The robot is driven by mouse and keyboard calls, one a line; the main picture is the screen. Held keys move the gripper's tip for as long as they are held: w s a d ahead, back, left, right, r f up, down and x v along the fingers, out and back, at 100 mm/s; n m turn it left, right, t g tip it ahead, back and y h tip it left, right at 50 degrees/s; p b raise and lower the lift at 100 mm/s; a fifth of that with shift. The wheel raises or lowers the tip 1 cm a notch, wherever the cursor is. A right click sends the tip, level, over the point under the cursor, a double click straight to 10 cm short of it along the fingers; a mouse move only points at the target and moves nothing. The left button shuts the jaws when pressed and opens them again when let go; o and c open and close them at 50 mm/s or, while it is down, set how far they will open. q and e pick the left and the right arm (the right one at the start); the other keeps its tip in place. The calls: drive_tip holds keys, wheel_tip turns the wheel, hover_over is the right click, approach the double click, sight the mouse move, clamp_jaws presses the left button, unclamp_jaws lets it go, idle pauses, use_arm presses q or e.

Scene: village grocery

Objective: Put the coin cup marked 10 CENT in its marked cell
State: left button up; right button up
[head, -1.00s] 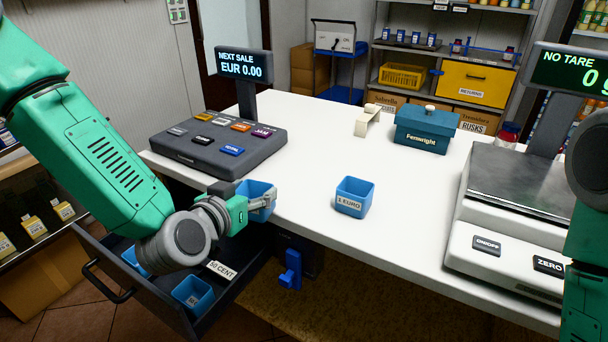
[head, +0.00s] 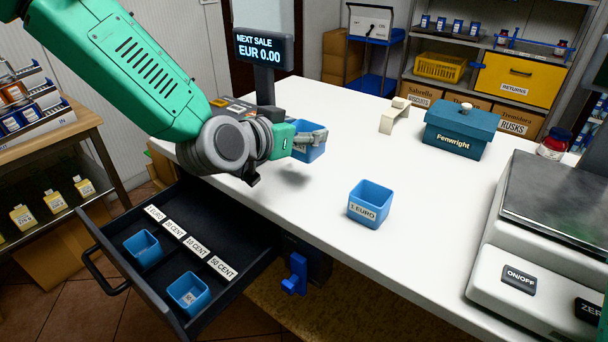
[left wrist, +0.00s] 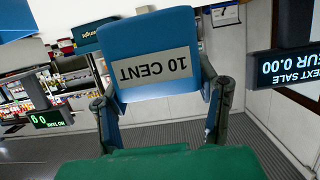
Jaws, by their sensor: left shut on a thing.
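My left gripper (head: 312,138) is shut on a blue coin cup (head: 306,153) and holds it above the white counter, left of its middle. In the left wrist view the cup (left wrist: 155,45) sits between both fingers and its label reads 10 CENT, upside down in that picture. The open drawer (head: 262,262) is at the lower left of the head view. In it the 10 CENT label (head: 197,246) lies between another label and the 50 CENT label (head: 222,268). My right gripper does not show.
Two blue cups (head: 142,248) (head: 188,292) stand in the drawer's front part. The 1 EURO cup (head: 370,204) stands on the counter. A scale (head: 535,240) is at the right, a teal Fenwright box (head: 462,130) behind. The till display (head: 264,50) rises behind my left arm.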

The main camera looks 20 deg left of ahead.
sight(297, 148)
use_arm(q)
drive_tip(key=f, duration=0.3)
drive_tip(key=shift+d+f, duration=0.2)
drive_tip(key=shift+f, duration=0.1)
wheel_tip(297, 148, down, 4)
drive_tip(key=shift+a+r+b, duration=0.1)
drive_tip(key=shift+r+b, duration=0.15)
drive_tip(key=shift+b, duration=0.1)
drive_tip(key=shift+a+f, duration=0.1)
drive_tip(key=shift+f, duration=0.15)
drive_tip(key=o, duration=0.9)
drive_tip(key=shift+f, duration=0.1)
drive_tip(key=shift+s+b, duration=0.1)
drive_tip(key=shift+b, duration=0.2)
